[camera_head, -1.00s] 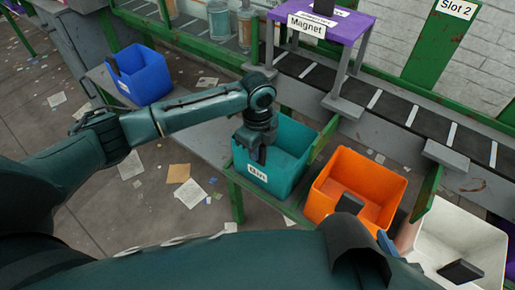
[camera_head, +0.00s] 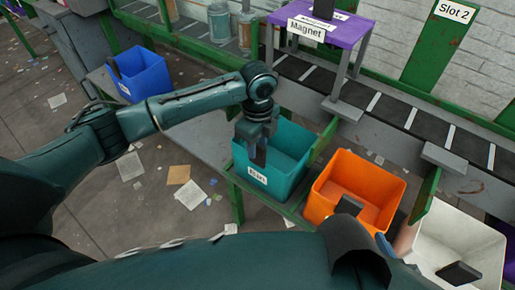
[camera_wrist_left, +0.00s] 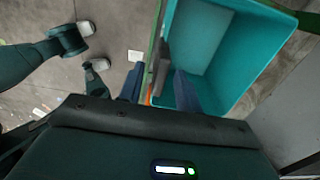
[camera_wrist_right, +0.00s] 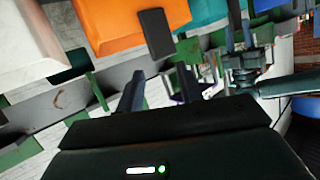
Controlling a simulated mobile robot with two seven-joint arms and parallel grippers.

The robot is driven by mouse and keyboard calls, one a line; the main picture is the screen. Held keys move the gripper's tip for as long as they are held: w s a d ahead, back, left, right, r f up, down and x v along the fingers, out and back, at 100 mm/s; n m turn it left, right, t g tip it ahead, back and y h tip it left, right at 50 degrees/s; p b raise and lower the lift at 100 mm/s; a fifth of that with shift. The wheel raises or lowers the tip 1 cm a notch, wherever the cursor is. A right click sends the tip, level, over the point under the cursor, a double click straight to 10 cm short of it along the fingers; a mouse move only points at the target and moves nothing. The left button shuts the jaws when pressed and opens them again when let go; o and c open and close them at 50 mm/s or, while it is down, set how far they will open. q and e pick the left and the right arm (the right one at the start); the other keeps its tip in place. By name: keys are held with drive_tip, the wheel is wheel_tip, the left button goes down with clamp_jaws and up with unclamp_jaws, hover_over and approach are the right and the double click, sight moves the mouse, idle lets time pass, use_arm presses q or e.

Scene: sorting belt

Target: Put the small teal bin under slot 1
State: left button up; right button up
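The teal bin (camera_head: 291,146), with a white label on its front, sits on the green-framed shelf left of the orange bin. My left gripper (camera_head: 259,155) points down at its front wall, by the rim. In the left wrist view the bin (camera_wrist_left: 222,48) shows close ahead. Its dark grip tab (camera_wrist_left: 161,68) shows between the open fingers of my left gripper (camera_wrist_left: 158,86); I cannot tell whether they touch it. My right gripper (camera_wrist_right: 158,88) is open and empty in the right wrist view. No slot 1 sign is in view.
The orange bin (camera_head: 329,190) and white bin (camera_head: 440,240) stand to the right, the blue bin (camera_head: 145,75) to the left. The belt (camera_head: 385,105) runs behind, with a purple Magnet stand (camera_head: 345,28) over it. A Slot 2 sign (camera_head: 455,9) hangs beyond.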

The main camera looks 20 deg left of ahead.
use_arm(q)
wheel_tip(320, 180, up, 8)
drive_tip(key=shift+r+p, duration=0.15)
drive_tip(key=shift+p, duration=0.45)
drive_tip(key=s+d+f+n+t+h, duration=0.4)
drive_tip(key=s+d+f+n+h, duration=0.35)
drive_tip(key=d+f, duration=0.4)
drive_tip(key=s+a+r+n+t+y, duration=0.3)
drive_tip(key=s+a+r+n+t, duration=0.1)
drive_tip(key=s+a+n+t, duration=0.4)
drive_tip(key=s+a+n, duration=0.2)
drive_tip(key=a+n, duration=0.1)
drive_tip(key=n, duration=0.1)
drive_tip(key=shift+s+t, duration=0.3)
drive_tip(key=shift+t, duration=0.1)
drive_tip(key=shift+r+n, duration=0.1)
drive_tip(key=shift+n, duration=0.15)
